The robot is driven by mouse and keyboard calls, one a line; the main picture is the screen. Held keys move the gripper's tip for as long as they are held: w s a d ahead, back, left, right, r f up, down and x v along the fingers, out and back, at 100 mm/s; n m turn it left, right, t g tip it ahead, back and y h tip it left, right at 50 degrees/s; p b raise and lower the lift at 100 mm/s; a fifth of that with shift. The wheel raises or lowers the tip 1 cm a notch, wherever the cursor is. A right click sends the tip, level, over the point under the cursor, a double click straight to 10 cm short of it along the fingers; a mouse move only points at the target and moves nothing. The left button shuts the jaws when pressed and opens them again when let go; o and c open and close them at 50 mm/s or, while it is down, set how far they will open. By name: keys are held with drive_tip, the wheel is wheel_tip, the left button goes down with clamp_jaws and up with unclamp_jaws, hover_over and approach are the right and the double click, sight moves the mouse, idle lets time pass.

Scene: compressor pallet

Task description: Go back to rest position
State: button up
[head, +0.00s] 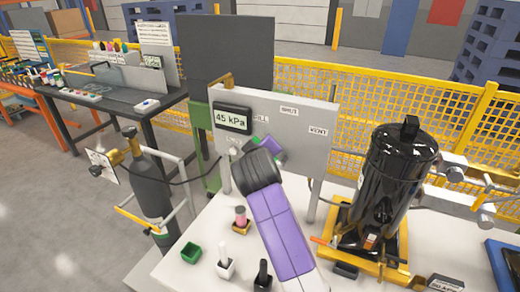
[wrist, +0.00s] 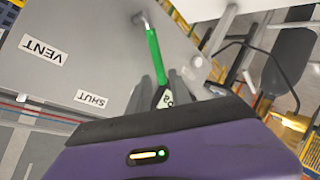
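My gripper (wrist: 160,88) is at the upright grey panel (head: 300,112). Its two grey fingers stand apart in the wrist view, on either side of the lower end of a green lever (wrist: 154,55). Whether they touch it is hard to tell. The lever's other end is fixed to the panel by a metal fitting. In the head view my black wrist and purple forearm reach up to the panel and mostly hide the fingers. A display (head: 231,119) on the panel reads 45 KPa. The labels SHUT (wrist: 91,99) and VENT (wrist: 41,49) show upside down in the wrist view.
A black cylindrical tank (head: 392,178) stands in a yellow frame right of my arm. A green cup (head: 191,252) and several small holders sit on the white tabletop (head: 190,278). A gas cylinder (head: 149,188) stands left. Yellow mesh fence (head: 435,100) runs behind.

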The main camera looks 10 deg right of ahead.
drive_tip(key=s+a+r+t+y, duration=0.1)
drive_tip(key=a+r+t+y, duration=0.25)
drive_tip(key=r, duration=0.25)
drive_tip(key=s+d+f+m+t+y, duration=0.15)
drive_tip(key=s+f, duration=0.35)
drive_tip(key=s, duration=0.6)
drive_tip(key=s+d+f+m+t, duration=0.15)
drive_tip(key=s+f, duration=0.35)
drive_tip(key=s, duration=0.6)
drive_tip(key=s+d+f+m+g, duration=0.1)
drive_tip(key=s+d+f+g, duration=0.1)
drive_tip(key=s, duration=1.5)
drive_tip(key=s+d+f+m+g+h, duration=0.1)
drive_tip(key=s+d+f+g, duration=0.1)
drive_tip(key=s, duration=1.5)
drive_tip(key=shift+s+d+f+m, duration=0.2)
drive_tip(key=shift+d+f+m, duration=0.2)
drive_tip(key=shift+f, duration=0.2)
idle(1.1)
